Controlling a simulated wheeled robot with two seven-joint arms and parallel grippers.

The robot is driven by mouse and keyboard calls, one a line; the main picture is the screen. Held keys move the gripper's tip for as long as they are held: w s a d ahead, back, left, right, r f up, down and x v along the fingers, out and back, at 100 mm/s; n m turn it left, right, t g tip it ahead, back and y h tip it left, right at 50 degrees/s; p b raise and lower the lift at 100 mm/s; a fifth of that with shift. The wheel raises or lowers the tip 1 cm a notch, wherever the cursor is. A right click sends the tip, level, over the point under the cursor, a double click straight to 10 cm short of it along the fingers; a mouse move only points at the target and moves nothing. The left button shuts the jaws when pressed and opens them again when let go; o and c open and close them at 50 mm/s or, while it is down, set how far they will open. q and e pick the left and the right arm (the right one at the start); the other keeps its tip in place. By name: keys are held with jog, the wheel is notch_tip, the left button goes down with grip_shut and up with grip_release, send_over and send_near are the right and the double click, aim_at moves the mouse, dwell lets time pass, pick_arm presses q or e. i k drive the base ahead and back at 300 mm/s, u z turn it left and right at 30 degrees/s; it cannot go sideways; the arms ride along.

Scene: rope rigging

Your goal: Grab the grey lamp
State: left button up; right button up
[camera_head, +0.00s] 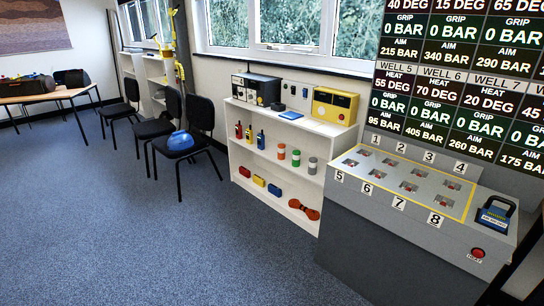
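A small grey cylinder (312,166) stands upright at the right end of the white shelf unit's middle shelf; it looks like the grey lamp, though it is too small to be sure. A green cylinder (296,158) and an orange cylinder (281,152) stand to its left in the same row. Neither of my grippers is in view, and nothing touches the grey cylinder.
The white shelf unit (262,160) also holds several bottles, coloured blocks and an orange rope coil (304,209). A grey numbered console (400,240) stands close on its right. Chairs (198,115) line the left, one bearing a blue helmet (180,140). The blue carpet (150,245) in front is clear.

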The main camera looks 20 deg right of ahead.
aim_at(312, 165)
jog(key=z, duration=0.1)
jog(key=i, duration=1.2)
jog(key=z, duration=0.4)
